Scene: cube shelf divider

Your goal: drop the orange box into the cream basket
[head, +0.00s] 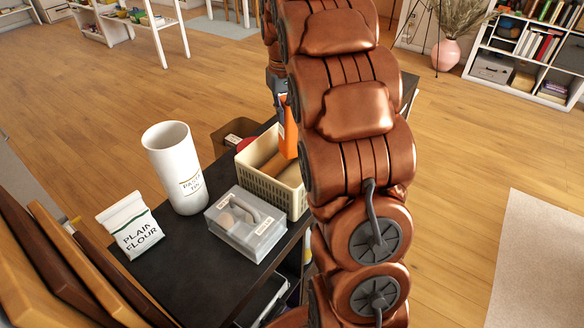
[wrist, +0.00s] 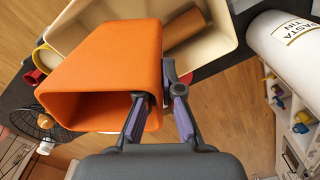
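The orange box (head: 289,128) shows beside my arm in the head view, above the far part of the cream basket (head: 262,190). In the wrist view the orange box (wrist: 110,62) is large, tilted, with its open end toward the camera. My gripper (wrist: 160,92) is closed on one side wall of it, one finger inside the opening and one outside. The cream basket (wrist: 221,50) lies beyond the box and is partly hidden by it. A brown cylinder (wrist: 186,24) lies in the basket. My arm hides the basket's right side in the head view.
On the dark table (head: 180,262) stand a white pasta tin (head: 176,170), a flour bag (head: 130,226) and a clear lidded box (head: 244,225), close to the basket. A brown bin (head: 228,133) is behind it. Boards (head: 60,262) lean at the lower left.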

